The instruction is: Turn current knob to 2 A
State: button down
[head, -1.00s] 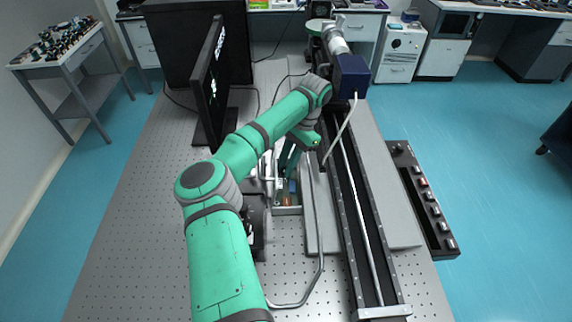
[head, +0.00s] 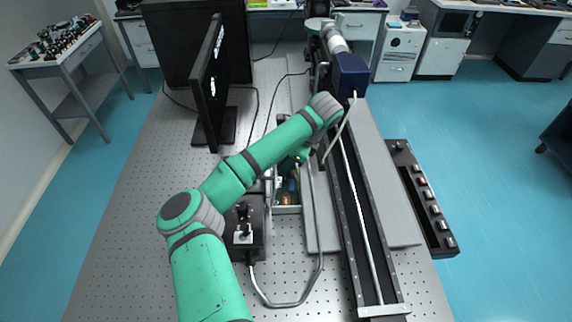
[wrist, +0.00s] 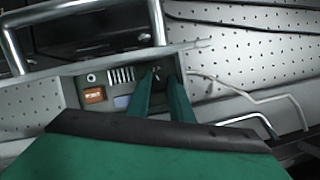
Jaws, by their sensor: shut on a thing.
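The power supply panel (wrist: 108,77) shows in the wrist view, with an orange display (wrist: 94,95), a row of dark slots and a bluish part. The current knob (wrist: 157,73) is a small dark piece at the panel's right side, mostly covered by my fingers. My gripper (wrist: 160,78) reaches down to it with its two green fingers on either side, shut on it. The knob's pointer and any scale cannot be read. In the head view the supply box (head: 288,209) is partly hidden under my arm.
A metal bar handle (wrist: 85,58) crosses near the panel. In the head view a long dark rail (head: 352,215) runs to the right of the box. A joystick box (head: 243,237) stands to the left, and a monitor (head: 210,85) behind it. The perforated table front left is clear.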

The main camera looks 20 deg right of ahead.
jog(key=shift+a+m+t, duration=0.1)
jog(key=shift+m+t, duration=0.3)
jog(key=shift+m, duration=0.8)
jog(key=shift+m+h, duration=0.3)
jog(key=c, duration=1.8)
grip_release()
jog(key=shift+c, duration=0.2)
jog(key=v, duration=1)
jog(key=shift+s+r, duration=0.2)
jog(key=shift+r, duration=0.15)
